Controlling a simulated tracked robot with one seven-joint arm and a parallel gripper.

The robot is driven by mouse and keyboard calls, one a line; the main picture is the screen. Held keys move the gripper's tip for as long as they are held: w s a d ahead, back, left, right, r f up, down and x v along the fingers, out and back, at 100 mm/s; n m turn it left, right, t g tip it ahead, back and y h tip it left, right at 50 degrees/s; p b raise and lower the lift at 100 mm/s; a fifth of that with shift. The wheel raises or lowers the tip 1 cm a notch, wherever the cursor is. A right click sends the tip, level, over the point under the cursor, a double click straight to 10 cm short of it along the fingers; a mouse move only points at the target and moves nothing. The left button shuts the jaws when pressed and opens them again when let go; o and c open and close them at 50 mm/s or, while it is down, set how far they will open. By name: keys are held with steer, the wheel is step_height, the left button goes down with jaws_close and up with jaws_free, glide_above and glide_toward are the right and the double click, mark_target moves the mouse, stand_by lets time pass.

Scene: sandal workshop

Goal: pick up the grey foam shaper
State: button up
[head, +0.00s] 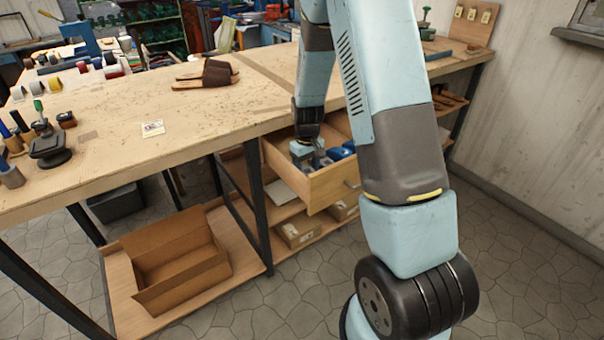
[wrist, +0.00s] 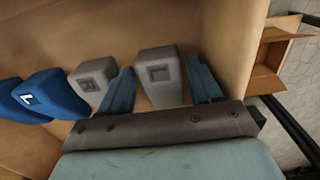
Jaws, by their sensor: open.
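A grey foam shaper (wrist: 160,88), a block with a square mark on top, lies in the open wooden drawer (head: 335,187). My gripper (wrist: 160,66) is open, with one blue finger on each side of this block in the wrist view. I cannot tell whether the fingers touch it. A second grey block (wrist: 90,76) with a square mark lies just left of the left finger. In the head view my gripper (head: 306,150) is down inside the drawer, and my arm hides part of the drawer.
Blue blocks (wrist: 45,93) lie in the drawer at the left of the wrist view. The drawer's wooden walls are close around my gripper. A brown sandal pair (head: 207,75) lies on the workbench (head: 110,110) above. An open cardboard box (head: 175,265) stands on the lower shelf.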

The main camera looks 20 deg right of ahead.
steer(key=shift+f, duration=0.75)
steer(key=c, duration=0.7)
steer(key=shift+r, duration=0.15)
